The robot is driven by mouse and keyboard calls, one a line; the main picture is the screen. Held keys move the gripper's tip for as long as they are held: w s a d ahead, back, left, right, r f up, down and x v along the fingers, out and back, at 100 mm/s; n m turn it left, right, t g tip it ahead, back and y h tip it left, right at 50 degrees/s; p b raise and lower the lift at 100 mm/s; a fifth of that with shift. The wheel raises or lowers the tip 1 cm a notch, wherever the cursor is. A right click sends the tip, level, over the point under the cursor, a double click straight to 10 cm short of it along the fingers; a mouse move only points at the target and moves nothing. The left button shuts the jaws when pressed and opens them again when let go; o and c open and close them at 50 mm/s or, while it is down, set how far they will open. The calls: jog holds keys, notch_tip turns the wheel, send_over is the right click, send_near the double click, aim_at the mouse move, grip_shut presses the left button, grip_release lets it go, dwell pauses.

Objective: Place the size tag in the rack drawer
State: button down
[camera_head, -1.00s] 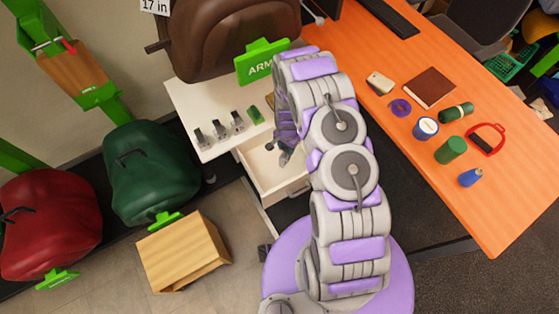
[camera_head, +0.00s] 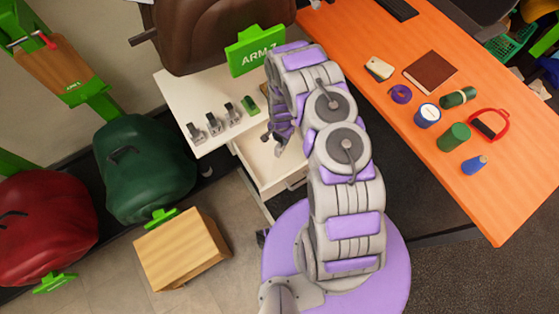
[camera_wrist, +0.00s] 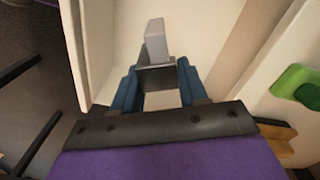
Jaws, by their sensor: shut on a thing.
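The size tag (camera_wrist: 156,42) shows in the wrist view as a grey block with a dark part at the fingertips. My gripper (camera_wrist: 157,76) is shut on it, with a blue finger on either side. The open rack drawer (camera_wrist: 205,45) lies behind and below the tag, with its pale inside in view. In the head view, my gripper (camera_head: 277,138) is over the open drawer (camera_head: 268,170), and my arm hides part of it. The tag cannot be made out clearly there. Whether it touches the drawer floor cannot be told.
The white rack top (camera_head: 190,92) beside the drawer holds several small grey-and-black pieces (camera_head: 214,124) and a green piece (camera_head: 249,104). A brown saddle (camera_head: 215,35) and green sign (camera_head: 255,52) stand behind. A wooden box (camera_head: 180,250) stands left; an orange table (camera_head: 440,185) is right.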

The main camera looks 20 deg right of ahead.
aim_at(281, 149)
notch_tip(281, 149, down, 10)
jog(key=b, duration=0.2)
jog(key=shift+f+b, duration=0.1)
jog(key=shift+b, duration=0.3)
jog(key=c, duration=0.6)
grip_release()
notch_tip(281, 149, up, 12)
jog(key=p, duration=0.3)
dwell(0.4)
